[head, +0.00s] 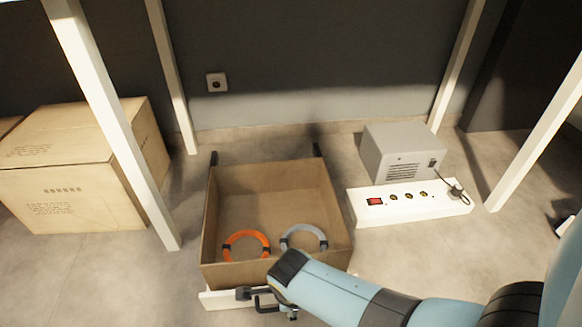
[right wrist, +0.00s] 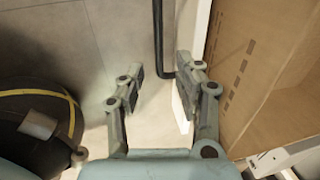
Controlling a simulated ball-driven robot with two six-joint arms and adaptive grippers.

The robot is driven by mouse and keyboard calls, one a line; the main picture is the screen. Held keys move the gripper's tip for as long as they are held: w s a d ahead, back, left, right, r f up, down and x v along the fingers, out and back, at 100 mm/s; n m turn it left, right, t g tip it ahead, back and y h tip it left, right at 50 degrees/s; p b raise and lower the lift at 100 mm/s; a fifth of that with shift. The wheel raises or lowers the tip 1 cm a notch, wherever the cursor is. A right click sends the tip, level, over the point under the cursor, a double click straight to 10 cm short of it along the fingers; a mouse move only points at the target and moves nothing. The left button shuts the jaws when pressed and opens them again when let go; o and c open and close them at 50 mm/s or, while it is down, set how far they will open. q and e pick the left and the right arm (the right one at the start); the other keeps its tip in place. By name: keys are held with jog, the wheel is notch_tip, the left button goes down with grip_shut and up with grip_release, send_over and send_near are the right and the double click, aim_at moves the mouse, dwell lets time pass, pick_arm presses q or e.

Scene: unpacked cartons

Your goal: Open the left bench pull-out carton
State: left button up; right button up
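The pull-out carton (head: 228,190) is a brown open-topped box on the floor under the bench frame. It stands pulled out, with two dark rails showing behind it and its inside exposed. An orange ring (head: 247,233) and a grey ring (head: 304,229) lie inside. Its white front panel (head: 217,299) carries a black handle (right wrist: 158,40). My right gripper (head: 262,300) is at this front; in the right wrist view, its fingers (right wrist: 162,70) are apart, with the handle between them. The cardboard side (right wrist: 250,75) fills the right of that view. My left gripper is not in view.
A closed carton (head: 70,170) stands at the left behind a white bench leg (head: 120,130). A grey metal box (head: 400,150) and a white power strip (head: 410,203) lie right of the pull-out. Another white leg (head: 540,130) stands at the right. Floor at the front left is clear.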

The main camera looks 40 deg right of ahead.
notch_tip(320, 180, up, 7)
jog(key=s, duration=0.1)
jog(key=shift+a+r, duration=0.15)
jog(key=shift+a, duration=0.25)
jog(key=shift+s, duration=0.1)
